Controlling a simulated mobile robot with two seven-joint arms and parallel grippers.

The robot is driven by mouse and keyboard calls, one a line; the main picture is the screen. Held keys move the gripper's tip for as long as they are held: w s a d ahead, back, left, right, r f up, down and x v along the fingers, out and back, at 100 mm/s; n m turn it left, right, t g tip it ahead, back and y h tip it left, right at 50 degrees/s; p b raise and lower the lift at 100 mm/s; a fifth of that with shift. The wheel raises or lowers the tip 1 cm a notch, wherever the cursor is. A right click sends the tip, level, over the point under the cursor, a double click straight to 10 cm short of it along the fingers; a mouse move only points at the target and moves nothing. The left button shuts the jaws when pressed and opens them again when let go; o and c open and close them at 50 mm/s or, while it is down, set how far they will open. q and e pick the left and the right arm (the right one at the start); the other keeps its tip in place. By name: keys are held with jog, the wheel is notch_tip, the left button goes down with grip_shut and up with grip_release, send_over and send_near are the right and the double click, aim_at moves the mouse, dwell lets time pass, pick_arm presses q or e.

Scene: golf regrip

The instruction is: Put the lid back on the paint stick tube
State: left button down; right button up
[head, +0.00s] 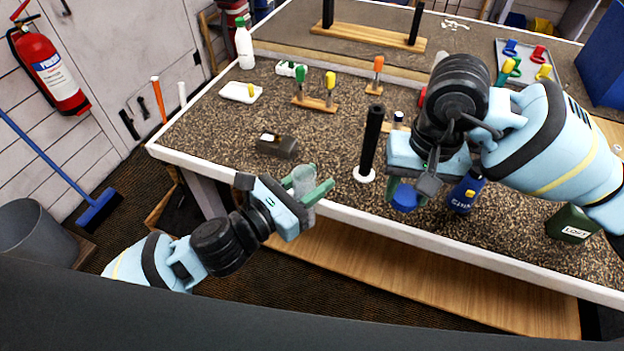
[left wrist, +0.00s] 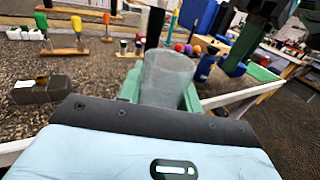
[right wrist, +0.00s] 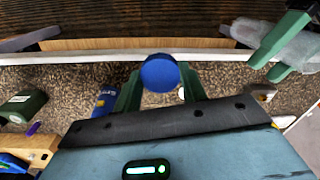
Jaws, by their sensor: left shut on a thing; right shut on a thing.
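The paint stick tube is a clear, greyish cylinder (head: 304,183) held in my left gripper (head: 312,190), near the front edge of the bench. It also shows in the left wrist view (left wrist: 167,78), upright between the green fingers, and at the upper right of the right wrist view (right wrist: 285,42). The lid is a round blue disc (right wrist: 160,73) held between the fingers of my right gripper (right wrist: 158,88). In the head view the blue lid (head: 404,198) hangs below my right gripper, to the right of the tube and apart from it. The tube's contents are unclear.
A black grip stands on a white base (head: 365,174) between the two grippers. A blue bottle (head: 463,192) stands close to my right gripper. A dark block (head: 277,146) lies behind the tube. A green box (head: 570,224) sits at the bench's right front.

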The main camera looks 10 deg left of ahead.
send_near(303, 166)
jog(key=shift+s+f+m+h, duration=0.15)
jog(key=shift+s, duration=0.35)
jog(key=shift+s+f+m+h, duration=0.15)
jog(key=shift+s+f, duration=0.05)
jog(key=shift+s, duration=0.3)
jog(key=shift+f, duration=0.1)
jog(key=shift+f, duration=1.9)
jog(key=shift+f, duration=0.9)
jog(key=shift+f, duration=0.55)
